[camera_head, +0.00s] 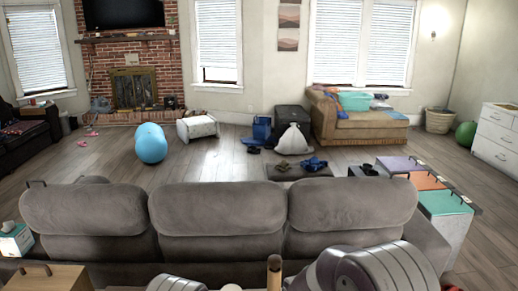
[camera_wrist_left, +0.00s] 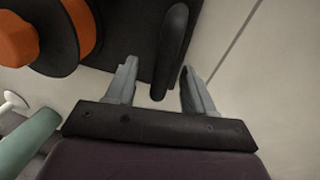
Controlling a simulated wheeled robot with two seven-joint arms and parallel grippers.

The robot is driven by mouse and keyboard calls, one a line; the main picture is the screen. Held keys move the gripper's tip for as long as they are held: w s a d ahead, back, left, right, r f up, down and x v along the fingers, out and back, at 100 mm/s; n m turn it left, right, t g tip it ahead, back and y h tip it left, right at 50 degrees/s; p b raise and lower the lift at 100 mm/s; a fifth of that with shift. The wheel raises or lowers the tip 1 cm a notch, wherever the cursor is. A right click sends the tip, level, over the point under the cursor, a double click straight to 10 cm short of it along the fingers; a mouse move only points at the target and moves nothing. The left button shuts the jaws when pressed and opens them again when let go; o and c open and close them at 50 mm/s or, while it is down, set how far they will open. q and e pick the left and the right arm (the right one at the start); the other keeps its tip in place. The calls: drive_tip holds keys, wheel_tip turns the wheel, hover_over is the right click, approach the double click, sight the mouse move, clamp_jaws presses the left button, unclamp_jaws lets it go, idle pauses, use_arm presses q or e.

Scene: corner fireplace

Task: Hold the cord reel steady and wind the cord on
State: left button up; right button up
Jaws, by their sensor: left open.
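In the left wrist view, part of the cord reel shows at the upper left, with orange parts (camera_wrist_left: 17,40) and a round black flange (camera_wrist_left: 58,42). A dark upright bar, like a handle (camera_wrist_left: 173,45), stands against a black panel beside it. My left gripper (camera_wrist_left: 159,68) is open, with the lower end of the bar between its finger tips or just beyond them. I cannot tell whether they touch it. No cord end can be made out. Neither gripper shows in the head view, and the reel is not recognisable there.
A grey sofa (camera_head: 217,210) spans the space ahead. A wooden box with a handle (camera_head: 48,277) is at the lower left. A wooden stick end (camera_head: 274,272) rises at the bottom. Boxes with a teal lid (camera_head: 443,203) stand at right. A teal object (camera_wrist_left: 28,140) is near my left gripper.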

use_arm(q)
drive_tip(key=o, duration=0.6)
drive_tip(key=shift+c, duration=0.2)
